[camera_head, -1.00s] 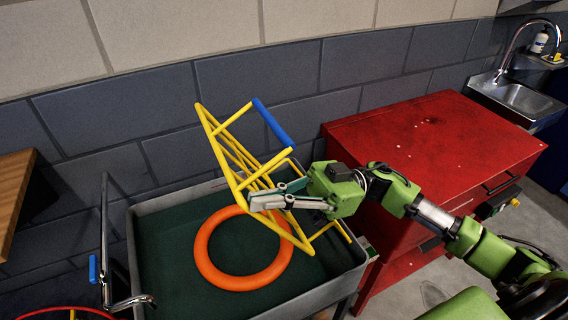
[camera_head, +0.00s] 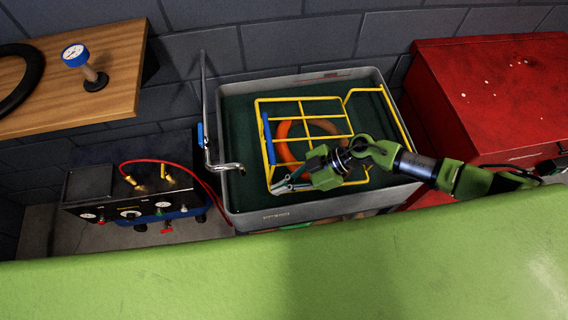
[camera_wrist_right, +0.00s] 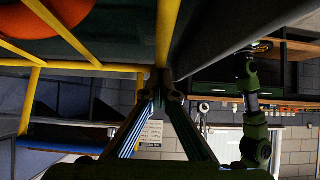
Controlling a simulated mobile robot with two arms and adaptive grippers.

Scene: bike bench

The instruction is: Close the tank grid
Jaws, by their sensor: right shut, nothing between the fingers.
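The tank (camera_head: 232,200) is a grey-rimmed basin with a dark green inside, in the middle of the head view. The yellow tank grid (camera_head: 300,100) lies lowered over it, looking about flat, with its blue handle (camera_head: 268,140) at the left. An orange ring (camera_head: 285,130) shows beneath the bars. My right gripper (camera_head: 277,188) is shut and empty at the grid's near left corner. In the right wrist view its fingertips (camera_wrist_right: 163,88) are close to a yellow bar (camera_wrist_right: 166,35); I cannot tell if they touch. I cannot make out my left gripper.
A red cabinet (camera_head: 475,90) stands right of the tank. A metal pipe with a crank end (camera_head: 228,167) rises at the tank's left rim. Further left are a gauge box with a red hose (camera_head: 135,210) and a wooden bench (camera_head: 110,55) with a gauge (camera_head: 75,55).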

